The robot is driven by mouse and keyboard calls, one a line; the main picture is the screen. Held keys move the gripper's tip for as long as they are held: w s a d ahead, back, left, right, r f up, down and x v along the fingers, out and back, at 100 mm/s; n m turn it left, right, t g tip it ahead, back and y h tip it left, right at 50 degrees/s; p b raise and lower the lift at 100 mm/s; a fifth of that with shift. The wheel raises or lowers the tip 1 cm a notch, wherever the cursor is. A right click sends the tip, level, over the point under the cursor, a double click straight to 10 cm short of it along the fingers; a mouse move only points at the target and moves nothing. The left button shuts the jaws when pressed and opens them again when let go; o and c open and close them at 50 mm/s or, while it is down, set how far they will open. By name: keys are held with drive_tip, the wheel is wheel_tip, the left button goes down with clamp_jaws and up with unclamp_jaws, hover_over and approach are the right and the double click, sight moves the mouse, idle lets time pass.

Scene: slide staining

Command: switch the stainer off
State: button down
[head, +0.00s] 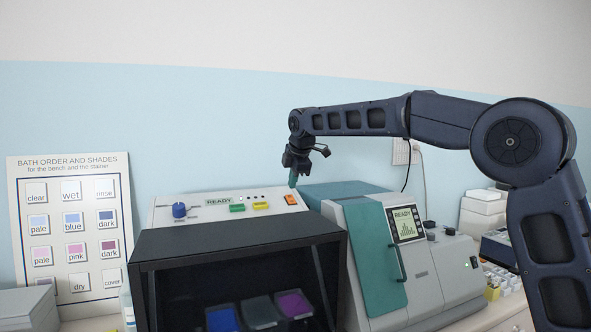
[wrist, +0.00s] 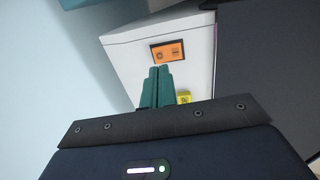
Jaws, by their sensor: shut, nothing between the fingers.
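The stainer (head: 172,220) is the dark-hooded machine with a white top panel, standing left of centre in the head view. Its display (head: 219,202) reads READY. The panel carries a blue knob (head: 180,210), a green button (head: 237,208), a yellow button (head: 261,205) and an orange switch (head: 291,199) at the right end. My gripper (head: 293,184) points down just above the orange switch, shut and empty. In the wrist view its green fingertips (wrist: 160,70) show just short of the orange switch (wrist: 167,51); I cannot tell whether they touch it. The yellow button (wrist: 184,97) is partly hidden.
A grey and teal machine (head: 432,265) with its own READY screen stands close on the right. A chart board (head: 70,170) leans on the wall at left. Coloured baths (head: 258,311) sit under the hood. White boxes (head: 483,207) stand at right.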

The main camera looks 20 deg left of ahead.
sight(290, 197)
drive_tip(key=shift+x, duration=2.05)
drive_tip(key=shift+w+a+f, duration=0.1)
drive_tip(key=shift+w+f, duration=0.05)
drive_tip(key=shift+f, duration=0.15)
drive_tip(key=shift+s+d, duration=0.55)
drive_tip(key=shift+s, duration=0.05)
drive_tip(key=v, duration=1.4)
